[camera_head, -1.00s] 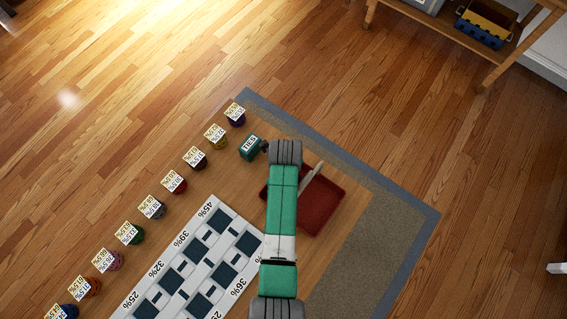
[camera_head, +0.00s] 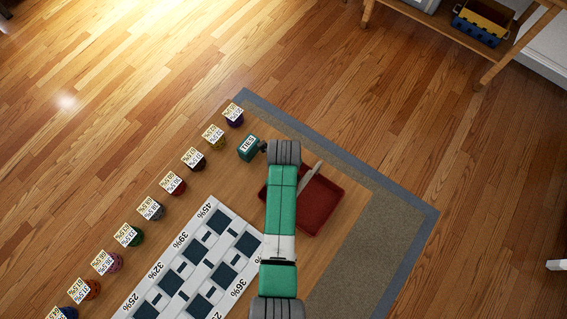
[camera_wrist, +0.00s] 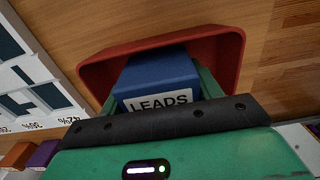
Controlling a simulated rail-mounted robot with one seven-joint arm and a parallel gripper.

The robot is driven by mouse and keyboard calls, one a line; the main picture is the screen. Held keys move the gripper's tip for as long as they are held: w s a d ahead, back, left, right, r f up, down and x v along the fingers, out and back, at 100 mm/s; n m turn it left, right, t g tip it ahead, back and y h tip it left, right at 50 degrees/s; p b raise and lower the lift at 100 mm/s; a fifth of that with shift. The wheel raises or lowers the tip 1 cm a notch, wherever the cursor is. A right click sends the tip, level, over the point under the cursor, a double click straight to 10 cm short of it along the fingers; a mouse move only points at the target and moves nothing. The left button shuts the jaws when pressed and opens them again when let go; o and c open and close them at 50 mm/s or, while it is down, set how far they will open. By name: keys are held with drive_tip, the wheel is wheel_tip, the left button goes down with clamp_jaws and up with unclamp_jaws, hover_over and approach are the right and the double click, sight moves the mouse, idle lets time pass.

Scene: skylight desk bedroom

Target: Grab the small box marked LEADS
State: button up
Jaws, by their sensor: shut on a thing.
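The small blue box marked LEADS (camera_wrist: 160,80) is between the green fingers of my gripper (camera_wrist: 162,92) in the wrist view. My gripper is shut on it, and its white label faces the wrist camera. The box shows against the inside of the red tray (camera_wrist: 232,66); I cannot tell whether it touches the tray floor. In the head view the red tray (camera_head: 325,208) lies partly under my arm, and the LEADS box and my fingertips are hidden there.
A green box (camera_head: 249,148) with a white label stands left of my arm. Several colored pots with labels (camera_head: 173,183) stand in a diagonal row at the left. A white board with dark squares (camera_head: 186,270) lies left of the tray. A wooden shelf unit (camera_head: 488,72) is at upper right.

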wheel_tip(320, 180, up, 17)
drive_tip(key=p, duration=0.3)
